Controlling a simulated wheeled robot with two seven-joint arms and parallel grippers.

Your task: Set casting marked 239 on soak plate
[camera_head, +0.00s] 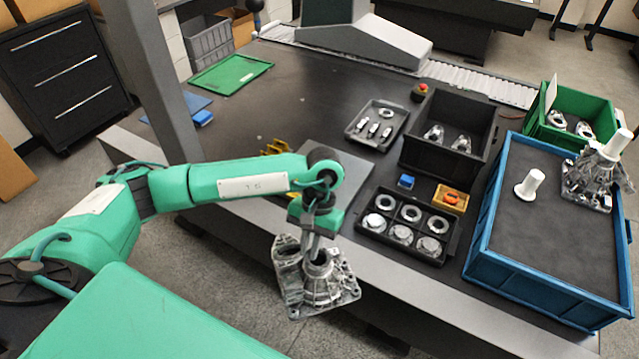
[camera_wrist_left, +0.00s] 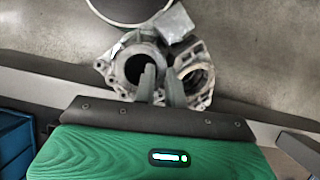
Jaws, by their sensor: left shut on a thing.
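My left gripper (camera_head: 312,243) is shut on a grey metal casting (camera_head: 322,284), which hangs in front of the table's near edge, over the floor. In the left wrist view the fingers (camera_wrist_left: 160,84) grip the casting (camera_wrist_left: 125,68) beside its round bores. I cannot read a number on it. A flat grey plate (camera_head: 352,170) lies on the dark table behind my left wrist, partly hidden by the arm; it may be the soak plate. A similar casting (camera_head: 597,172) stands in the blue crate at the right. My right gripper is not in view.
The blue crate (camera_head: 540,272) also holds a white post (camera_head: 530,182). A black tray of rings (camera_head: 398,246), a small parts tray (camera_head: 352,131), a black bin (camera_head: 425,172) and a green bin (camera_head: 618,118) crowd the right. The table's back left is mostly clear around a green tray (camera_head: 230,74).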

